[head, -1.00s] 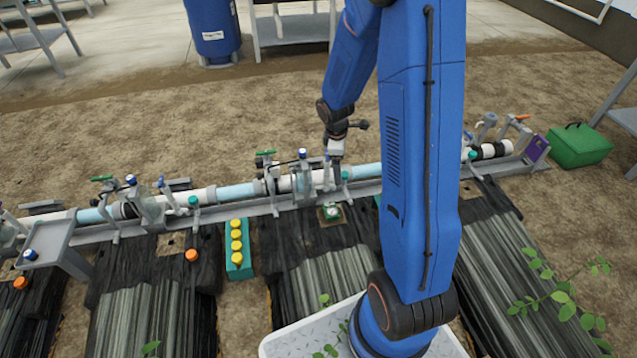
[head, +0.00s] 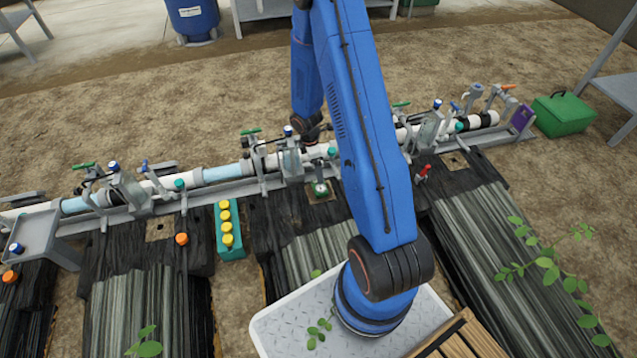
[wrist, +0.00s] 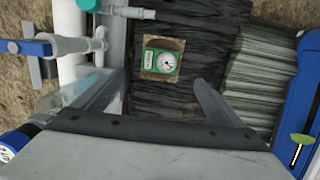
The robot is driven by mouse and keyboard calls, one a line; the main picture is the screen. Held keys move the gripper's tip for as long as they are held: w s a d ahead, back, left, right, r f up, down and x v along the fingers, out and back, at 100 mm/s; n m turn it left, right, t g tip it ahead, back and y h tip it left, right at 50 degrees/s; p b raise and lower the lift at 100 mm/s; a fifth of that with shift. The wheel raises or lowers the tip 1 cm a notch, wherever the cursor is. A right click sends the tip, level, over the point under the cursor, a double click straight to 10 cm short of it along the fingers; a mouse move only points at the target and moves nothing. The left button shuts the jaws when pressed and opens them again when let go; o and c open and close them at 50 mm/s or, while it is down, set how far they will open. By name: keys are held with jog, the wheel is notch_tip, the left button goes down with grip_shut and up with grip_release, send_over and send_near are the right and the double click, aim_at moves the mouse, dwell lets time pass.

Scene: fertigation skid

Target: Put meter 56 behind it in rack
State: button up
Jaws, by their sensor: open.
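A small green meter (head: 320,189) with a white round dial lies in a square opening in the black sheeting, just in front of the pipe rail. In the wrist view the meter (wrist: 161,62) has a white label beside its dial; its number is too small to read. My gripper (wrist: 160,80) is open and empty, its two fingers spread to either side below the meter in the picture. In the head view my arm hides the fingers. The long grey rail (head: 225,189) carries white and clear pipe pieces in upright brackets. I cannot tell which part is the rack.
A teal block with yellow caps (head: 230,236) stands left of the meter. Blue- and green-handled valves rise along the pipe close to my gripper. A red-handled piece (head: 423,173) is at right, and a green case (head: 566,114) is beyond the rail's end.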

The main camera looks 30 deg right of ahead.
aim_at(320, 186)
jog(key=f, duration=0.4)
jog(key=d+f, duration=0.1)
jog(key=f, duration=0.8)
jog(key=shift+s+d+f, duration=0.2)
jog(key=shift+d+f, duration=0.15)
jog(key=shift+c, duration=0.6)
jog(key=c, duration=1.1)
jog(key=shift+r, duration=5.45)
